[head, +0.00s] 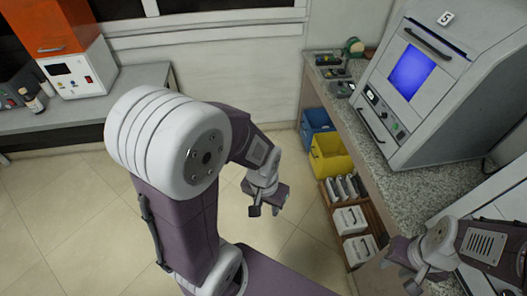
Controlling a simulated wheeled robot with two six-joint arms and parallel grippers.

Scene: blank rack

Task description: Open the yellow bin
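The yellow bin (331,160) stands low beneath the right-hand counter, in front of a blue bin. Its upper part looks darker, and I cannot tell from here how its lid stands. My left gripper (266,208) hangs over the floor to the left of the bin, apart from it. Its two dark fingers look spread, with nothing between them. My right gripper (399,276) is at the lower right, near the counter's front edge and well away from the bin. Its fingers also look apart and empty.
The blue bin (316,122) is just behind the yellow one. A wooden rack (336,202) with grey-white cases stands in front of it. The speckled counter (385,178) holds a large grey machine (430,85) with a blue screen. Tiled floor (300,255) lies open left of the rack.

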